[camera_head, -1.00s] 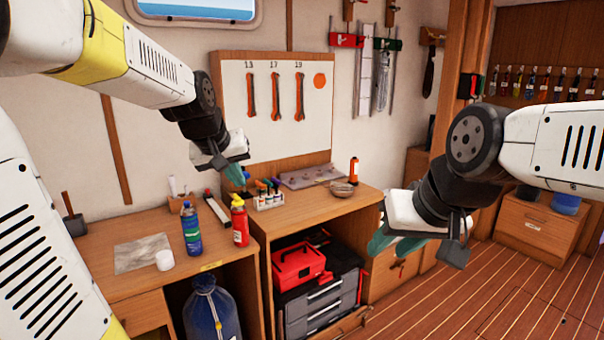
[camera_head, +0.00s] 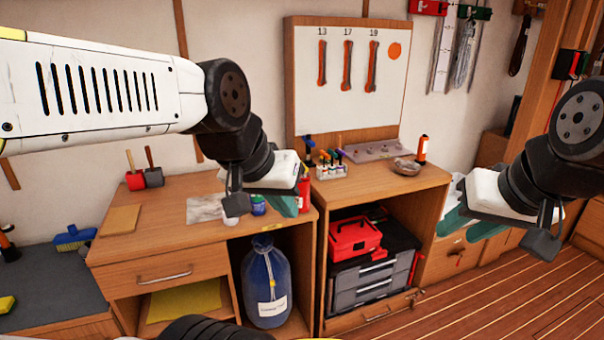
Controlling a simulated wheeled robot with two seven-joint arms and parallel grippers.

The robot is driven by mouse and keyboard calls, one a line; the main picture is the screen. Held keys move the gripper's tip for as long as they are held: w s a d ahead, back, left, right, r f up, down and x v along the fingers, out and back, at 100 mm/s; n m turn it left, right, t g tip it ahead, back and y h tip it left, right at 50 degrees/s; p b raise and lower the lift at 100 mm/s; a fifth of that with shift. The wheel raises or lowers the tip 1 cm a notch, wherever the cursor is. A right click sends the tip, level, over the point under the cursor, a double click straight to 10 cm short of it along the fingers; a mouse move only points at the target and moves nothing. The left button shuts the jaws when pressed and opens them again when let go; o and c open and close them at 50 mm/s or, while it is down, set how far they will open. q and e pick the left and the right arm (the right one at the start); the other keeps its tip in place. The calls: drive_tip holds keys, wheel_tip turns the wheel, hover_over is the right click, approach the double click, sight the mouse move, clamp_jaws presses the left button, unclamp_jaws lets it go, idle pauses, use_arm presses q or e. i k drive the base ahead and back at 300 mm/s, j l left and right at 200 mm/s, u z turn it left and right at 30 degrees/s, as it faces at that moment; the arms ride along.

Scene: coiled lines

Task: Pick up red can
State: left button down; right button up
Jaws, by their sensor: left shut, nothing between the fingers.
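The red can (camera_head: 304,193) stands on the wooden workbench near its right end. My right gripper (camera_head: 470,227) is open and empty, well to the right, in front of the right cabinet.
A blue can (camera_head: 258,205) and a white cup (camera_head: 231,220) are close left of the gripper. A marker rack (camera_head: 331,170) stands on the right cabinet, with an orange bottle (camera_head: 422,150) farther right. A blue sack (camera_head: 266,284) is below the bench. The bench's left part is mostly clear.

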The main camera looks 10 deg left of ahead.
sight(303, 201)
drive_tip(key=i+j+u, duration=0.1)
drive_tip(key=i+u, duration=0.35)
drive_tip(key=u, duration=0.25)
drive_tip(key=i+u, duration=0.35)
drive_tip(key=k+l, duration=0.05)
drive_tip(key=k, duration=0.05)
